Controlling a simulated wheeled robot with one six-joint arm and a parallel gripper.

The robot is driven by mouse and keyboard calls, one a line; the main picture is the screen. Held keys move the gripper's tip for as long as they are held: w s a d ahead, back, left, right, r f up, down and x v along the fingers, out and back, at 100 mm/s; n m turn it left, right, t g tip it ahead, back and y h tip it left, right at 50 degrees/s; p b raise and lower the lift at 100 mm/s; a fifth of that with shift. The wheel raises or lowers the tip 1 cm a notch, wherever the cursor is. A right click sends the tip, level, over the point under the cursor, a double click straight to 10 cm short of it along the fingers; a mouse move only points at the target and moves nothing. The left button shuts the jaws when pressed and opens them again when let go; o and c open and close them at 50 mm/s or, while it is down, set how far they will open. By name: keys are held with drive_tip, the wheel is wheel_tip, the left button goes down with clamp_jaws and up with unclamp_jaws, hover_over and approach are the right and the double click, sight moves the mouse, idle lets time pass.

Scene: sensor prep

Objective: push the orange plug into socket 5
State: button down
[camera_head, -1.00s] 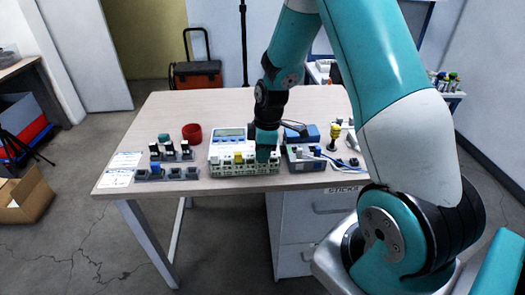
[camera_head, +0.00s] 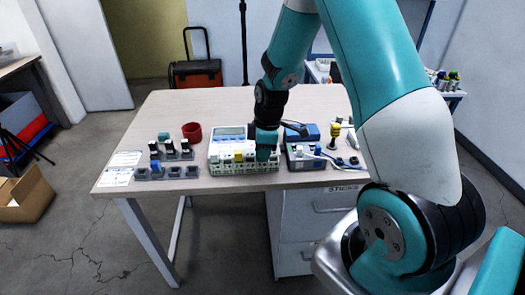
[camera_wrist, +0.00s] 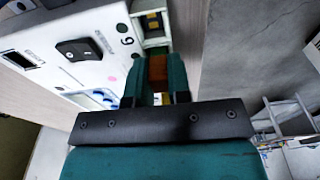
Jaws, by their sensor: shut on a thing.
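My gripper (camera_wrist: 158,85) has teal fingers, shut on the orange plug (camera_wrist: 158,68), which shows as a brown-orange block between them in the wrist view. The fingers and plug are at the near end of the socket strip, next to a green and yellow part of the strip. In the head view my gripper (camera_head: 264,153) is low over the right part of the pale socket block (camera_head: 228,170). The plug is hidden there by the fingers. I cannot tell how deep the plug sits, or which socket is under it. A printed digit, 6 or 9, shows beside the strip.
A yellow piece (camera_head: 238,157) stands on the block, left of my gripper. A blue-grey box (camera_head: 304,157) with cables is close on the right. Plug racks (camera_head: 178,174) and a red ring (camera_head: 192,131) are to the left. The table's back left is clear.

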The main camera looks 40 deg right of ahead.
drive_tip(key=shift+f, duration=0.15)
drive_tip(key=c, duration=0.9)
unclamp_jaws()
drive_tip(key=shift+o, duration=0.5)
drive_tip(key=shift+r+p, duration=2.9)
drive_tip(key=shift+r, duration=0.65)
